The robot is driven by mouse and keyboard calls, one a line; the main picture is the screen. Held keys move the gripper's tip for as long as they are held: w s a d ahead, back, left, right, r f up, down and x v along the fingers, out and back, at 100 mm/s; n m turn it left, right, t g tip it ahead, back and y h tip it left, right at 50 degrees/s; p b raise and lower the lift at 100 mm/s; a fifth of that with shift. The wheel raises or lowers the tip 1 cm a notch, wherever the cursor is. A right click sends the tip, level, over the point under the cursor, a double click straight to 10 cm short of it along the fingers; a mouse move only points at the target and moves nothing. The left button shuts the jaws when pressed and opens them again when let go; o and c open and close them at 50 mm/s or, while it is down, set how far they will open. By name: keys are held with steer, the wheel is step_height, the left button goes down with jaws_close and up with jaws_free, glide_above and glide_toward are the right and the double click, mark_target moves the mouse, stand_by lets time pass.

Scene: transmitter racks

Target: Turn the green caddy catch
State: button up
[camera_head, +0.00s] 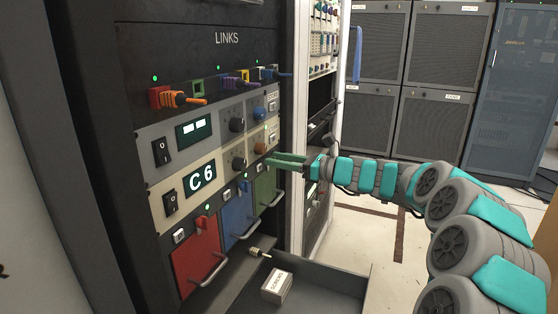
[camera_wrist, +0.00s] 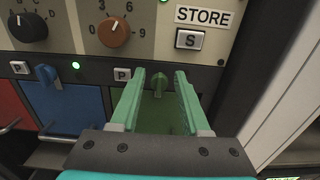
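The green caddy (camera_head: 264,193) sits at the right end of a row of three caddies, with a handle at its lower front. Its green catch (camera_wrist: 159,85) shows in the wrist view as a small knob above the caddy front; in the head view I cannot make it out clearly behind my gripper. My gripper (camera_head: 272,159) reaches in from the right at the rack front. In the wrist view my gripper (camera_wrist: 160,77) is open, its two green fingers on either side of the catch with gaps visible. I cannot tell whether the fingertips reach past the knob.
The blue caddy (camera_head: 236,214) and red caddy (camera_head: 196,257) stand to the left. A button marked P (camera_wrist: 122,74) is close to the left finger. Above are an orange knob (camera_wrist: 114,31) and the STORE button (camera_wrist: 189,39). Below, a tray holds a small labelled box (camera_head: 277,287).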

jaws_close()
stand_by(0.5)
steer(key=shift+s+a+f+n+b, duration=0.1)
steer(key=shift+s+f+n+b, duration=0.1)
steer(key=shift+n+b, duration=2.6)
steer(key=shift+s+f+n+b, duration=0.1)
steer(key=shift+f+n+b, duration=0.1)
steer(key=shift+n+b, duration=2.6)
steer(key=shift+s+a+f+n+b, duration=0.1)
steer(key=shift+s+f+n+b, duration=0.1)
steer(key=shift+n+b, duration=2.6)
steer(key=shift+n+p, duration=0.55)
steer(key=shift+n, duration=0.15)
steer(key=shift+r, duration=0.1)
